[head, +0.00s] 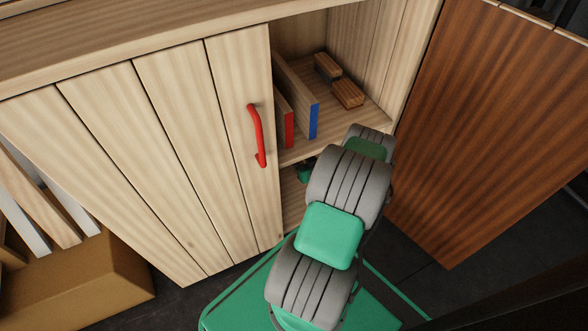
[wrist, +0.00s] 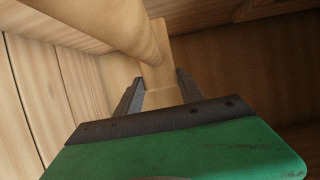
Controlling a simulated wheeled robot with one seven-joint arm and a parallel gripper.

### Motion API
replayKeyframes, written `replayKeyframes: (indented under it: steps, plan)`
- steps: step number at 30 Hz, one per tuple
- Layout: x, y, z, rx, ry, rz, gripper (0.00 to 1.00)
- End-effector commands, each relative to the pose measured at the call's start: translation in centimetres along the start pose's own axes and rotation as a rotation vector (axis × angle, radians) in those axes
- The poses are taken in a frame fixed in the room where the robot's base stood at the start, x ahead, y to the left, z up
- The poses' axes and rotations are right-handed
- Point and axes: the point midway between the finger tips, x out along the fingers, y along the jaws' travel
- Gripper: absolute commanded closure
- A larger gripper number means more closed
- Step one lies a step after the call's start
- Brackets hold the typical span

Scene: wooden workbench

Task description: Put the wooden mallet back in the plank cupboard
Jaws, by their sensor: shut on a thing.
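The plank cupboard (head: 165,140) fills the head view, its pale left door shut and its right side open. My gripper (wrist: 160,88) is shut on the wooden mallet (wrist: 125,28). In the wrist view a flat pale part of the mallet sits between the two dark fingers, and a thick rounded part runs to the upper left. Wooden boards surround it in that view. In the head view my arm reaches to the cupboard's open side; a small green and dark piece shows below the shelf, and the mallet cannot be made out there.
The shelf (head: 350,118) holds a red-edged board (head: 289,130), a blue-edged board (head: 313,118) and small wooden blocks (head: 347,94). A red handle (head: 257,136) juts from the shut door. The dark brown open door (head: 470,130) stands right. A cardboard box (head: 90,285) is lower left.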

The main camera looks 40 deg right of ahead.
Motion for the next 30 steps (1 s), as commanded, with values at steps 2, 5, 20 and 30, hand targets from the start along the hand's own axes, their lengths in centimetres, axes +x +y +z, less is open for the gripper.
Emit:
replayKeyframes:
  steps: [2,5,20,30]
  plan:
    - [0.6,0.0,1.4,0.001,0.001,0.001,1.00]
    - [1.2,0.1,3.1,0.002,0.001,0.002,1.00]
    - [1.2,0.3,3.4,0.003,-0.001,0.005,0.45]
    - [1.2,0.3,3.4,0.003,-0.001,0.005,0.33]
